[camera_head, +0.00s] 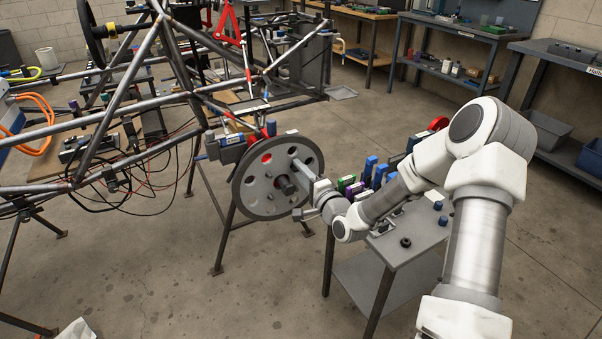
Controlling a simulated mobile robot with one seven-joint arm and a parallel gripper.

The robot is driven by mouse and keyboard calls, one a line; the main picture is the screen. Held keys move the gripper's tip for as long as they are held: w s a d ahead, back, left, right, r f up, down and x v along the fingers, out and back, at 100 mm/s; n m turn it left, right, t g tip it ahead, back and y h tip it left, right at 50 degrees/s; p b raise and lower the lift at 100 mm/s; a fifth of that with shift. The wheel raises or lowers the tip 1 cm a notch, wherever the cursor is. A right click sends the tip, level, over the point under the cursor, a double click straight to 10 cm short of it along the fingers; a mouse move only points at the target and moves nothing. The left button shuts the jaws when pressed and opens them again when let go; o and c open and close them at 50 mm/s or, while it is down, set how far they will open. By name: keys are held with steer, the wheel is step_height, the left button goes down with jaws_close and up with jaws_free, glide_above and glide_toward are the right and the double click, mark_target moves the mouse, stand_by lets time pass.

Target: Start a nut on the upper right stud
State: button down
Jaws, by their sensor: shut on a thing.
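The upper right stud is hidden behind the fingers or too small to make out. I cannot tell whether nut and stud touch.
A small grey cart (425,236) beside the disc bears blue, green and purple items and a dark ring-shaped piece (406,242). The tube chassis (120,90) fills the left, with loose cables. Workbenches (470,75) stand behind.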

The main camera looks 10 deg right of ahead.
steer(key=c, duration=0.5)
jaws_free()
steer(key=shift+c, duration=0.2)
steer(key=p+v, duration=0.2)
steer(key=v, duration=1.5)
steer(key=shift+s+p, duration=0.2)
steer(key=shift+p, duration=0.15)
